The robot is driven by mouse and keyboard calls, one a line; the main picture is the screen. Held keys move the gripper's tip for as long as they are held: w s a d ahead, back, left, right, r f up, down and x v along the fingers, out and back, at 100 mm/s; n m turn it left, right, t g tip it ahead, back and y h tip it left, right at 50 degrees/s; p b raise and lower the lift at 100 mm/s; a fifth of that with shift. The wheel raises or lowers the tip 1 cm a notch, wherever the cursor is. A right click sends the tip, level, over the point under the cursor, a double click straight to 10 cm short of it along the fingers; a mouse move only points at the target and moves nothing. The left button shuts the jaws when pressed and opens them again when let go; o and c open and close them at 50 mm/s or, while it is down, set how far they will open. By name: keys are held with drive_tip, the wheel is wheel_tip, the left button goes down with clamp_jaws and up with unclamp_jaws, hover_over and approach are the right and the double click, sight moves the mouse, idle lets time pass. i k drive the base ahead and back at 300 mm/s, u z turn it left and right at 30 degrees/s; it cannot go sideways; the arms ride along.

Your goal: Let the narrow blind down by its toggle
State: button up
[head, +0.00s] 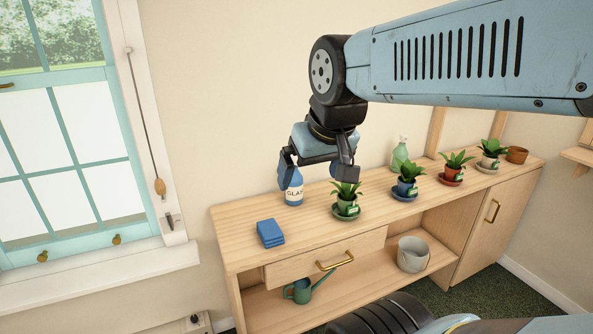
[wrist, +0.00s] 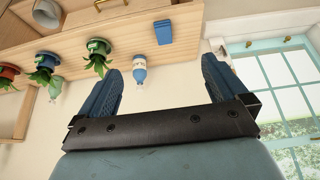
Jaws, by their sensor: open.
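A tan wooden toggle (head: 160,187) hangs at the end of a thin cord (head: 143,110) on the right side of the window frame in the head view. A small dark cleat (head: 170,221) sits below it. No lowered blind shows over the visible panes. My gripper (head: 317,172) is open and empty, well to the right of the toggle, above the cabinet top. In the wrist view my gripper (wrist: 161,72) has its fingers spread wide. I cannot make out the toggle there; the teal window (wrist: 275,80) shows at right.
Several potted plants (head: 346,200) line the wooden cabinet (head: 240,248). A green spray bottle (head: 400,154) stands behind. Bare wall separates window and gripper.

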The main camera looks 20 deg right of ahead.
sight(161, 188)
drive_tip(key=k, duration=1)
drive_tip(key=u, duration=0.35)
drive_tip(key=i, duration=0.8)
drive_tip(key=u, duration=0.15)
